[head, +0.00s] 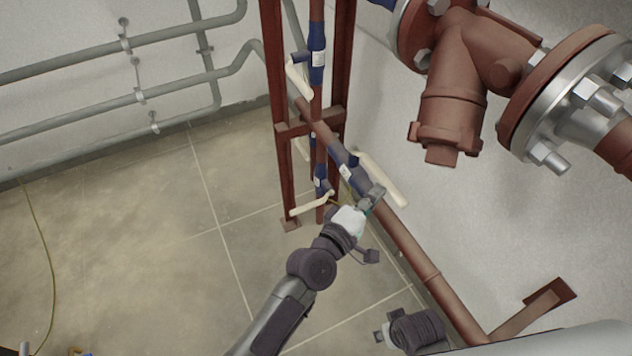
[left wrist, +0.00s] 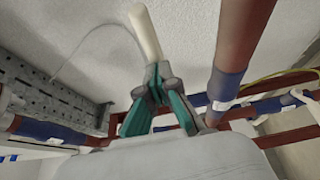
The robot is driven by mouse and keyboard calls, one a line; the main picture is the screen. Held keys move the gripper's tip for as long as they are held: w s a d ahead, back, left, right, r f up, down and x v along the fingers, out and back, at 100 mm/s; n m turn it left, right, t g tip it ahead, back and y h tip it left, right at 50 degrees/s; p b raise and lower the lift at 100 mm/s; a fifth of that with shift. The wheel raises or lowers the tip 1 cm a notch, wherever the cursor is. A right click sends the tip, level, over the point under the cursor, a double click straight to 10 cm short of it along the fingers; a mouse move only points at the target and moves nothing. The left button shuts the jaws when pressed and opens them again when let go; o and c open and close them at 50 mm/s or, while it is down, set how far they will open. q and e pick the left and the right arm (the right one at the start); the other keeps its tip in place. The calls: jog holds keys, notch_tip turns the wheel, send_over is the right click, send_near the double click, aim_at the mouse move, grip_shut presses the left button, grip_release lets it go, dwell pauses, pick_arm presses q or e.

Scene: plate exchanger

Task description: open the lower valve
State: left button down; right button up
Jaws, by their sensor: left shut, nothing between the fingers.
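Several blue-bodied valves with cream lever handles sit on the red-brown pipes in the head view. The lowest handle (head: 310,206) is near the floor on the vertical pipe, its valve body (head: 320,180) just above. Another handle (head: 383,180) lies along the sloping pipe. My left gripper (head: 373,194) is beside that sloping-pipe handle, shut and empty. In the left wrist view the gripper (left wrist: 156,84) has its fingertips close to a cream handle (left wrist: 146,32); I cannot tell whether they touch. A dark part of my right arm shows at the bottom right; its fingers are not clear.
A red-brown upright frame (head: 284,150) stands around the vertical pipe. An upper valve handle (head: 299,75) is on that pipe. A large flanged fitting (head: 450,110) fills the upper right. Grey pipes (head: 140,95) run along the back wall. Open floor lies at left.

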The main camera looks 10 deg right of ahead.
pick_arm(q)
jog(key=shift+s+d+r, duration=0.15)
jog(key=shift+d+r, duration=0.25)
jog(key=shift+r, duration=0.05)
jog(key=v, duration=1.2)
jog(key=shift+a+f, duration=0.4)
